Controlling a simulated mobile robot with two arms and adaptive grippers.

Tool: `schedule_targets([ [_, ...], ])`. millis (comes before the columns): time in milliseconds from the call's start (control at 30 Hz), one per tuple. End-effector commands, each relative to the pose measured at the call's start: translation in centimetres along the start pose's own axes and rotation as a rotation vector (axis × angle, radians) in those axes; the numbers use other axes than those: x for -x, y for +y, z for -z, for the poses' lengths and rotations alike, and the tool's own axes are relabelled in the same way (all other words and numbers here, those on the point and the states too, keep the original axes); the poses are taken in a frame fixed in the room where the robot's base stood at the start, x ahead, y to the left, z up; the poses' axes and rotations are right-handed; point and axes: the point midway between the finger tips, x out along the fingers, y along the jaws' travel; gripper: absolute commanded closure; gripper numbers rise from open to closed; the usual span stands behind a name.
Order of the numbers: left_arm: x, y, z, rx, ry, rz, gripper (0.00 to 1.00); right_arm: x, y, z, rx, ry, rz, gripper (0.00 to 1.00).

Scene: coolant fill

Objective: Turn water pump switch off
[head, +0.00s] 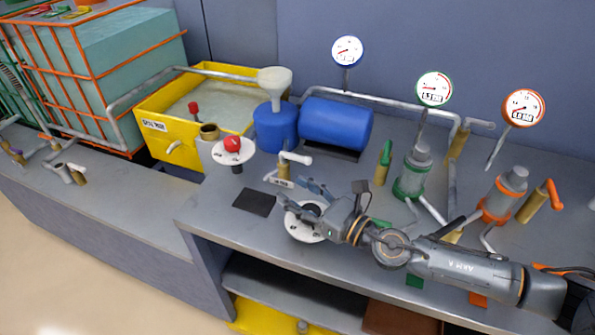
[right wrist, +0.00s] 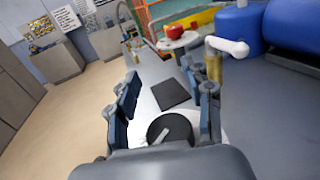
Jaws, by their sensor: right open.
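A round black knob (right wrist: 170,130) with a light pointer bar sits on a white round plate (head: 296,229) near the front edge of the steel bench. I take it to be the pump switch, but no readable label confirms this. In the right wrist view the pointer lies slantwise across the knob. My right gripper (head: 303,195) is open, with its fingers (right wrist: 168,92) spread on either side of the knob and above it. I cannot tell whether they touch it. In the head view the gripper partly hides the knob and plate. My left gripper is not in view.
A red knob (head: 232,145) on a white plate stands behind left. A white-handled valve (head: 293,158) rises close behind the gripper. A flat black pad (head: 255,202) lies to the left. A blue tank (head: 336,122), green valve (head: 411,175) and orange valve (head: 503,190) stand behind and right.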

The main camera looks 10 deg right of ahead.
Motion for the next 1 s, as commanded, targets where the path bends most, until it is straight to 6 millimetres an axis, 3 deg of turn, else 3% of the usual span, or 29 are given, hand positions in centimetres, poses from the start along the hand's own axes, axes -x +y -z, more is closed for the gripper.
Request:
schedule_targets([
  [200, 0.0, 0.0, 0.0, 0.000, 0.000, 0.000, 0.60, 0.0, 0.1, -3.5, 0.002, -0.002, -0.002, 0.49],
  [400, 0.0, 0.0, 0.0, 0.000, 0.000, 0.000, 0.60, 0.0, 0.1, -5.7, 0.001, 0.000, -0.002, 0.49],
  [800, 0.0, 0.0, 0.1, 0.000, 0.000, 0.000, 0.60, 0.1, 0.1, -6.3, -0.002, 0.003, -0.002, 0.49],
  [900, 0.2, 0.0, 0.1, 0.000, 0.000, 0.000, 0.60, 0.1, 0.3, -6.3, -0.016, 0.005, -0.003, 0.35],
  [1000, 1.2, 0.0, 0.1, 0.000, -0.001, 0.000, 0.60, 0.1, 1.2, -6.3, -0.138, 0.016, -0.005, 0.35],
])
